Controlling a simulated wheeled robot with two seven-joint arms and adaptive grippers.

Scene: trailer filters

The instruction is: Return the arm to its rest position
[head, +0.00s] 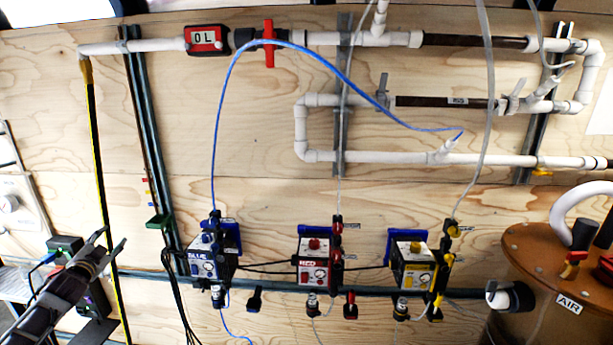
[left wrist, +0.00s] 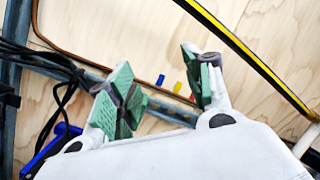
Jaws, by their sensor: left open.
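My left gripper (head: 107,245) is at the lower left of the head view, in front of the plywood wall. Its fingers are apart with nothing between them. In the left wrist view, its two green-padded fingers (left wrist: 160,88) stand open and empty before the wood. My right gripper is in neither view.
A blue pump (head: 204,264), a red pump (head: 313,262) and a yellow pump (head: 411,266) hang in a row on the wall. White pipes (head: 380,157) run above. A yellow-black strip (head: 101,185) hangs near my left gripper. A brown tank (head: 560,255) stands at right.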

